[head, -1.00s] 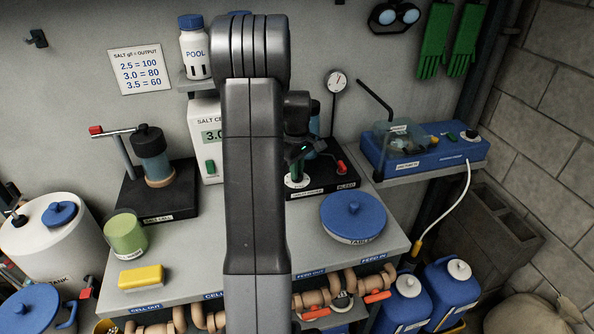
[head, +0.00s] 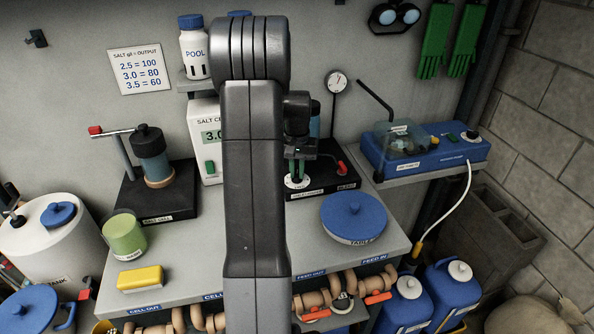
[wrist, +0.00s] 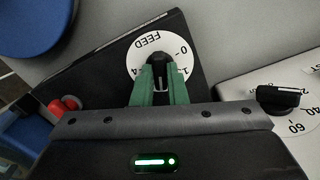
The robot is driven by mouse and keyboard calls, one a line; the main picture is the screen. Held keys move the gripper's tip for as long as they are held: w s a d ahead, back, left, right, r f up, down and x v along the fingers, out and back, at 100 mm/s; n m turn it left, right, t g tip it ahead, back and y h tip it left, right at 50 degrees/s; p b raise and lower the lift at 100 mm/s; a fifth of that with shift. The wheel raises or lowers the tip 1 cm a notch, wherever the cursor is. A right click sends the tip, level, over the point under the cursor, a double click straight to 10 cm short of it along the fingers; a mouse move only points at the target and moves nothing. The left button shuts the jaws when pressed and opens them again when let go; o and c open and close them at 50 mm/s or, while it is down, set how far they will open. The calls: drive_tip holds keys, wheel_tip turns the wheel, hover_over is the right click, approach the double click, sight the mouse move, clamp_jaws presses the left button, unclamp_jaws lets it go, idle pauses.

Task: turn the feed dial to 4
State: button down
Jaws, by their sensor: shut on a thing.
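The feed dial is a round white plate (wrist: 137,66) with "FEED" and numbers printed on it. It also shows in the head view (head: 290,183), on the dark base beside the salt cell box. In the wrist view my gripper (wrist: 158,75) has its green fingers shut on the black knob (wrist: 157,60) at the plate's middle. The numbers 0 and part of a 1 show; the fingers hide the 4 or it is out of sight. In the head view my gripper (head: 299,165) points down onto the dial, partly behind my arm.
A red valve handle (head: 341,167) stands on the same base to the right. Another black knob (wrist: 278,98) with a numbered plate is near in the wrist view.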

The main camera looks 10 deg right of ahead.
sight(297, 174)
drive_tip(key=m, duration=0.4)
drive_tip(key=shift+w+r+m, duration=0.1)
drive_tip(key=shift+m, duration=0.2)
drive_tip(key=m, duration=0.3)
drive_tip(key=shift+m, duration=0.4)
drive_tip(key=m, duration=0.3)
drive_tip(key=shift+m, duration=2.2)
drive_tip(key=c, duration=1.4)
unclamp_jaws()
drive_tip(key=shift+c, duration=0.2)
wheel_tip(297, 174, up, 14)
drive_tip(key=b, duration=0.1)
